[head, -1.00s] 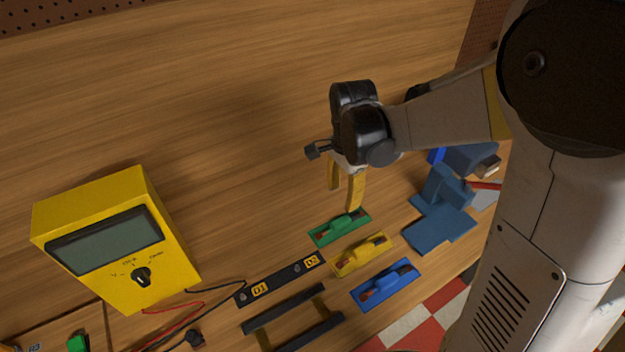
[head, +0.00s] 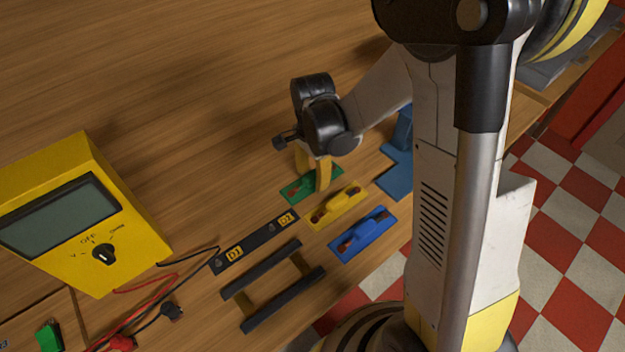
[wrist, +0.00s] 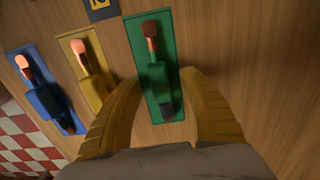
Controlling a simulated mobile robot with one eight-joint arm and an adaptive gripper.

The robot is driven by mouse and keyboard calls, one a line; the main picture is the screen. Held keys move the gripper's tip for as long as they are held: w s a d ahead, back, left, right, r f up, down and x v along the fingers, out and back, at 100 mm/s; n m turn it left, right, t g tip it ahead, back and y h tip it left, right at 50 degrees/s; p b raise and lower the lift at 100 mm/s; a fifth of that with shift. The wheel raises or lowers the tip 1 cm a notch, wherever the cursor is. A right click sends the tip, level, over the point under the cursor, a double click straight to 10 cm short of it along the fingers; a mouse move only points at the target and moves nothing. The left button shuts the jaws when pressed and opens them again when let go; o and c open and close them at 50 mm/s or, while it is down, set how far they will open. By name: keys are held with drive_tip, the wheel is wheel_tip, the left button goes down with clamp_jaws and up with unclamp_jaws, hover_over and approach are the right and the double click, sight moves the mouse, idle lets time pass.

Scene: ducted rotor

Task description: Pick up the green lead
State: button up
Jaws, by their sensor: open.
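The green lead (wrist: 154,75) lies on a green plate (wrist: 168,22) in the wrist view, with a copper-coloured end and a dark end. My gripper (wrist: 160,80) is open, its two yellow fingers on either side of the green lead's near part, with nothing held between them. Whether the fingers touch the plate cannot be told. In the head view the green plate (head: 292,191) is partly hidden behind my gripper (head: 312,180), which reaches down over it.
Yellow (head: 338,205) and blue (head: 363,235) leads lie on matching plates beside it. A black strip (head: 255,243), a dark rack (head: 272,285) and a yellow multimeter (head: 85,215) stand to the left. A blue block (head: 397,172) is at right. The wood upper left is clear.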

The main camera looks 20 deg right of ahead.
clamp_jaws()
drive_tip(key=shift+r, duration=0.15)
